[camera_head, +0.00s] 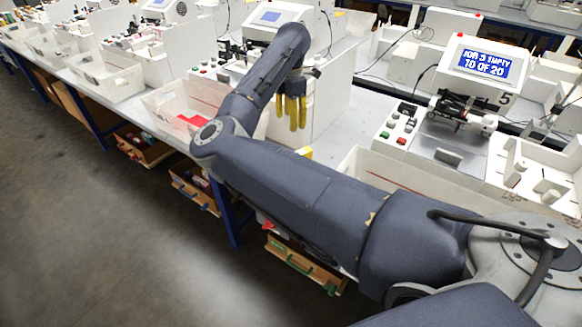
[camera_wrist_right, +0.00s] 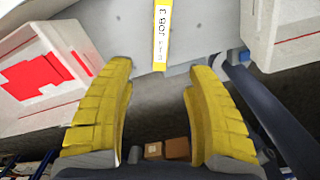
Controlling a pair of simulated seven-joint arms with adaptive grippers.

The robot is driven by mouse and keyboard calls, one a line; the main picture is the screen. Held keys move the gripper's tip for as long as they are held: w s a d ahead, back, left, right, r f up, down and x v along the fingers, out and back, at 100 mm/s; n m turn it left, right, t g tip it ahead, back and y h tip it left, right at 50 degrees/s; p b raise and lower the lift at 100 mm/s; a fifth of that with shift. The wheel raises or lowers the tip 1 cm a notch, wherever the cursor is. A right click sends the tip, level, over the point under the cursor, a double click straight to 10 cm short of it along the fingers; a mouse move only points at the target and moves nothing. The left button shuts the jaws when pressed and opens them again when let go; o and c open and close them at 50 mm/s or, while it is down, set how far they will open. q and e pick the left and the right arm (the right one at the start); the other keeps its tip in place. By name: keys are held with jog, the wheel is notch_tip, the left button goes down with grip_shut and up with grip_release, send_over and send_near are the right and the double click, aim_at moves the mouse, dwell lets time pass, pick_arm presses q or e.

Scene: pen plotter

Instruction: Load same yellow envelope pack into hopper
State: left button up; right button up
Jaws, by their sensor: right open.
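My right gripper (camera_head: 292,118) hangs fingers-down over the bench in the head view, its yellow fingers apart. In the right wrist view the same gripper (camera_wrist_right: 160,78) is open with nothing between its fingers. A narrow yellow strip with a white label reading JOB 3 (camera_wrist_right: 162,32), seemingly the envelope pack, lies on the grey bench beyond the fingertips. In the head view a small yellow patch (camera_head: 305,152) shows beside my forearm, mostly hidden. The machine's display (camera_head: 483,62) reads JOB 3 EMPTY, 10 OF 20. I cannot tell which part is the hopper. My left gripper is out of view.
A white bin with red contents (camera_head: 183,100) stands left of my arm; it also shows in the wrist view (camera_wrist_right: 40,75). Another white bin is partly behind my forearm. A button panel (camera_head: 398,128) stands left of the machine. Drawers hang under the bench (camera_head: 220,130).

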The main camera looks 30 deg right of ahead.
jog(key=shift+n, duration=0.3)
notch_tip(320, 180, down, 17)
jog(key=shift+d+f, duration=0.1)
jog(key=shift+d, duration=0.05)
dwell(0.6)
jog(key=shift+s, duration=0.1)
grip_shut()
dwell(0.3)
